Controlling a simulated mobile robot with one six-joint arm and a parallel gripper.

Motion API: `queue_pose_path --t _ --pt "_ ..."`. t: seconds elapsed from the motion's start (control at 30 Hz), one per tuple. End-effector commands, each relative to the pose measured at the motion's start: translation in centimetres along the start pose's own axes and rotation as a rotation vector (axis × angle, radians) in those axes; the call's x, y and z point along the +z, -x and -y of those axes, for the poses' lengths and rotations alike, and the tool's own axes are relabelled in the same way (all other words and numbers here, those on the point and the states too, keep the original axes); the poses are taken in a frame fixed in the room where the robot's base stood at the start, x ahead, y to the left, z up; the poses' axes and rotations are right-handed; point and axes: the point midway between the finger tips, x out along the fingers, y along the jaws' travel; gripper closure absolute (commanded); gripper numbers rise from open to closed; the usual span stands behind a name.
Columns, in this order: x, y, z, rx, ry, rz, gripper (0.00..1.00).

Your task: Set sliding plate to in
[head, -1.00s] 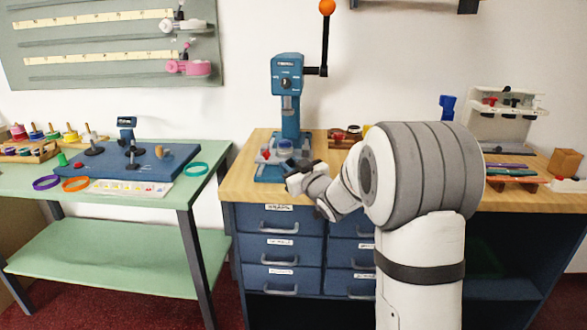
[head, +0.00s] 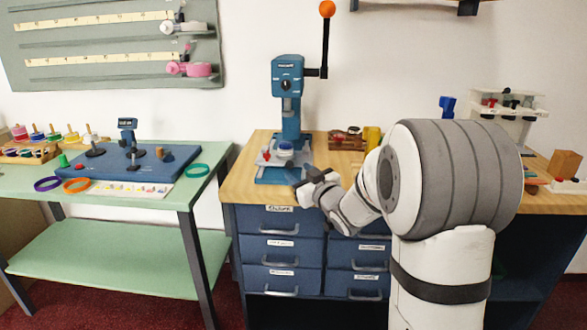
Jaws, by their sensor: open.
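The blue arbor press (head: 289,75) with its raised orange-knobbed lever stands on the wooden bench. At its foot is a light grey sliding plate (head: 272,163) with a small red knob (head: 266,155) at its left. A round blue-and-white piece (head: 285,148) sits at the plate, under the ram. I cannot tell exactly how far in the plate stands. My gripper (head: 303,179) is open and empty, just right of and in front of the press base. It looks apart from the plate, and its fingers are small and partly merged with the blue base behind.
Blue drawers (head: 280,222) with grey handles lie below the bench front. A wooden rack (head: 346,140) and a yellow object (head: 372,138) stand right of the press. A green table (head: 110,248) with a blue board stands left, across a gap.

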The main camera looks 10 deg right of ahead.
Motion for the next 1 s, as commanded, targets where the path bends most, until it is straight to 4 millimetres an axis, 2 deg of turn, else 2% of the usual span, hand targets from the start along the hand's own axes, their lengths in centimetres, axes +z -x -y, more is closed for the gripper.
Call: queue_pose_path --t 0.1,0.2,0.53,0.77,1.0 --pt "-0.1 1.8 -0.1 0.002 0.0 0.0 0.55" --pt "0.0 2.7 -0.1 0.001 -0.001 0.001 0.55" --pt "0.0 3.1 0.1 -0.002 0.0 0.0 0.56" --pt "-0.1 3.1 0.0 0.023 0.028 0.082 0.75" --pt "0.1 4.9 -0.2 0.099 0.111 0.381 0.95"
